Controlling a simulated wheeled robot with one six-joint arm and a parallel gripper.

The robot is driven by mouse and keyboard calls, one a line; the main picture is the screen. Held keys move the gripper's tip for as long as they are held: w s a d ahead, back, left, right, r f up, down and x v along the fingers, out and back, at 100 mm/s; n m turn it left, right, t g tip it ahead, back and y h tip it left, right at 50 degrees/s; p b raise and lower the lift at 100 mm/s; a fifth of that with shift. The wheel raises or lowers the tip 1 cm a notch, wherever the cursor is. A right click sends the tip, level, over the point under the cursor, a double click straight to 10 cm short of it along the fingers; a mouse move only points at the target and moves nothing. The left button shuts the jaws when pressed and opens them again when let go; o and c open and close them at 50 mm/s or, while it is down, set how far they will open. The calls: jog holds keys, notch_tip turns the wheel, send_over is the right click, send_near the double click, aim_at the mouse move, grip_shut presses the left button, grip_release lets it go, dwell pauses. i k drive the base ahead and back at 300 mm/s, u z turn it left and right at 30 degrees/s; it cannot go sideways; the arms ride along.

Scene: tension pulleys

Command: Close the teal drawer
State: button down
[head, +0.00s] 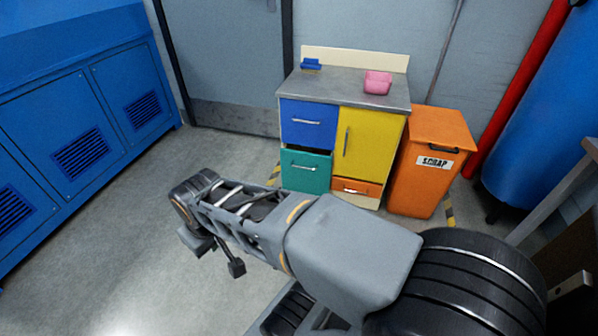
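The teal drawer (306,172) is the lower left drawer of a small multi-coloured cabinet, with a pale bar handle on its front. It stands slightly out: a dark gap shows above its front, under the blue drawer (308,123). My gripper (217,257) hangs below the far end of my arm, left of the cabinet and nearer to me. Its two dark fingers appear apart, with nothing seen between them. It is clear of the drawer. My arm hides part of the floor in front of the cabinet.
An orange scrap bin (422,190) stands close right. Floor is open left, towards blue lockers (85,110).

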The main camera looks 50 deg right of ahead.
aim_at(304, 171)
jog(key=i, duration=0.85)
jog(key=z, duration=0.7)
jog(key=i, duration=0.9)
jog(key=z, duration=1.3)
jog(key=i, duration=0.4)
jog(key=z, duration=0.45)
